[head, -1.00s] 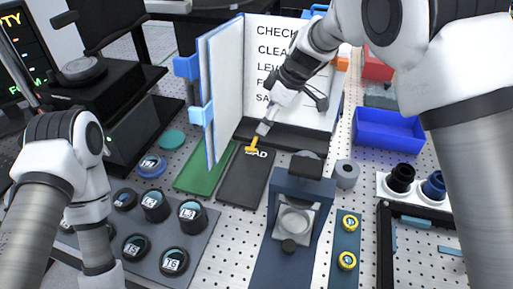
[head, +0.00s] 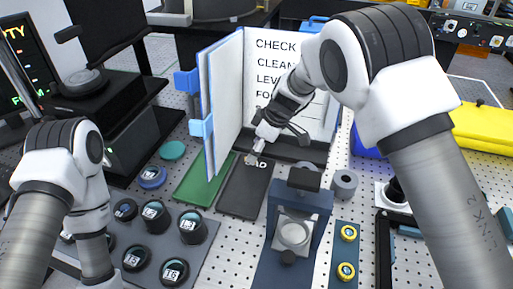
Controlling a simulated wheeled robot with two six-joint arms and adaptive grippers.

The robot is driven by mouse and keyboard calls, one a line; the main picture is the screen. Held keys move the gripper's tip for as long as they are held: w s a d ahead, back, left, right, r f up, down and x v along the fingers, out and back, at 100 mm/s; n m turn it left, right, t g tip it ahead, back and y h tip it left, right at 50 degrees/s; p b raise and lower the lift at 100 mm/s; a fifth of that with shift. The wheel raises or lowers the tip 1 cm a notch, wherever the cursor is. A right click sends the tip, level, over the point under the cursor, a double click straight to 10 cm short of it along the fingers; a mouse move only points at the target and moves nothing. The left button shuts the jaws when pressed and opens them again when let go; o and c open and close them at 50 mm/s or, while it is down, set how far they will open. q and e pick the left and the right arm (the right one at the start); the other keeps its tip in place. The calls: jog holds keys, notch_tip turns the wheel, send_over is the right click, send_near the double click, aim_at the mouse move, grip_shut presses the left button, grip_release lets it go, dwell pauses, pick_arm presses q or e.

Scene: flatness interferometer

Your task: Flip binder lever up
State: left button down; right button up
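The open binder (head: 228,90) stands upright at the back, its right page printed with a checklist. Light-blue tabs stick out at its left edge. My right arm comes in from the right across the page. My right gripper (head: 254,158) is low in front of the binder, just above the back of a dark plate lettered "AD". Its fingers are small here, and I cannot tell whether they are open or touching anything. No yellow lever shows now; the gripper covers that place. My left arm is at the left, with its gripper out of view.
A green mat (head: 200,182) and the dark plate (head: 243,195) lie before the binder. A tray of dark labelled cylinders (head: 200,250) is at lower left. A blue-grey fixture (head: 296,215) stands right of the plate, with a grey ring (head: 344,184) beside it.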

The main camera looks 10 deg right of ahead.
jog(key=shift+r+g+p, duration=0.2)
jog(key=shift+g+p, duration=0.4)
jog(key=shift+p, duration=0.35)
jog(key=shift+w+d+f+g+y+p, duration=0.1)
jog(key=shift+w+f+g+y+p, duration=0.05)
jog(key=shift+g+y+p, duration=0.45)
jog(key=o, duration=1.1)
jog(key=shift+c, duration=0.2)
jog(key=shift+a, duration=0.2)
jog(key=v, duration=1.2)
jog(key=shift+w, duration=0.2)
